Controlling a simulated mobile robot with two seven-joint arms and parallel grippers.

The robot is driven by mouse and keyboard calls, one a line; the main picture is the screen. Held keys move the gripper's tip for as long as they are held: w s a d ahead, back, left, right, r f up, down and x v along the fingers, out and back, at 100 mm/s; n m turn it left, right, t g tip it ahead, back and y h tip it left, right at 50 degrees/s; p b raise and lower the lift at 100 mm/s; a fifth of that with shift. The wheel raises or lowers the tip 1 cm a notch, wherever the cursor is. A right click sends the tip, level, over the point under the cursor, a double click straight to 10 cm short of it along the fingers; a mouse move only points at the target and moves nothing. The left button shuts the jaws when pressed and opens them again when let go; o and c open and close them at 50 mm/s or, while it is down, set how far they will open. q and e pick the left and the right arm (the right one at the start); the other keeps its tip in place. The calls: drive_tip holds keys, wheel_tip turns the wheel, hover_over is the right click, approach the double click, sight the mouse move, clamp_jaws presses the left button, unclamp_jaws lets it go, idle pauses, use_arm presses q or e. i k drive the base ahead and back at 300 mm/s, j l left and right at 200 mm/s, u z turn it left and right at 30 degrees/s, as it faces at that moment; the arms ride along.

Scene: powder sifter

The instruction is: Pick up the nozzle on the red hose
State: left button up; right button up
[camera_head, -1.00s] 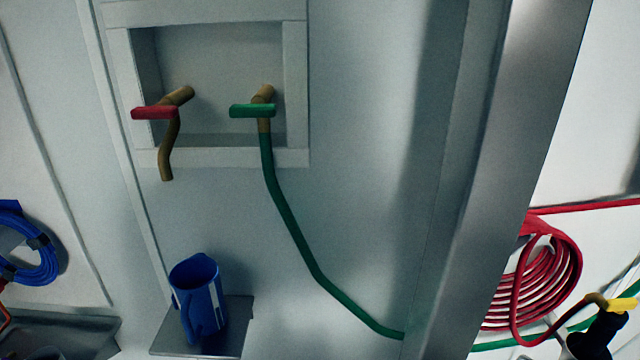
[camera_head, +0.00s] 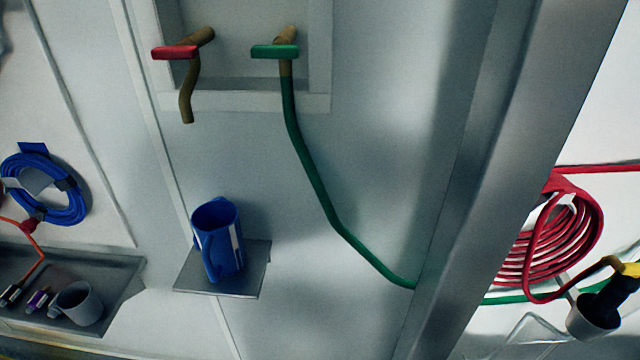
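The red hose (camera_head: 545,240) hangs coiled on the wall at the right, behind the grey column. One strand of it runs off to the right edge, and a loop hangs down and curves up toward the nozzle. The nozzle (camera_head: 606,300) is dark with a yellow part at the right edge. It sits in or against a grey cup-shaped holder (camera_head: 592,322); its right end is cut off by the picture edge. Neither of my grippers is in view.
A grey column (camera_head: 500,180) stands before the coil. A green hose (camera_head: 320,195) runs from a green-handled tap (camera_head: 276,51) behind the column. A red-handled tap (camera_head: 176,52) is beside it. A blue jug (camera_head: 218,240) stands on a small shelf (camera_head: 252,284). A blue coil (camera_head: 62,200) hangs left.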

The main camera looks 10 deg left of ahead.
sight(619, 289)
drive_tip(key=k+z, duration=0.25)
drive_tip(key=i+l+z, duration=0.1)
drive_tip(key=z, duration=1.05)
drive_tip(key=i+j, duration=0.05)
drive_tip(key=i, duration=0.05)
